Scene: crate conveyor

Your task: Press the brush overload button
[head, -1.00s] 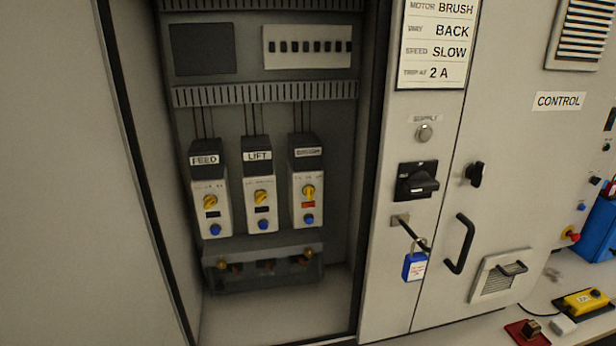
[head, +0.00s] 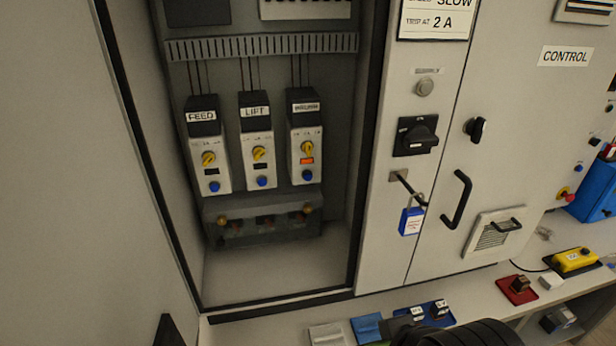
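Three overload units stand side by side in the open cabinet: FEED (head: 206,150), LIFT (head: 257,145) and a third at the right (head: 306,145), whose label is too blurred to read. Each has a yellow dial and a blue button. The third unit's window (head: 307,161) glows orange; the other two windows are dark. Its blue button (head: 307,175) sits just below that window and is unobstructed. The plate on the door above reads SLOW and 2 A at its visible lower part. I do not see my gripper's fingers; only a dark ribbed part shows at the bottom edge.
The space before the units is clear.

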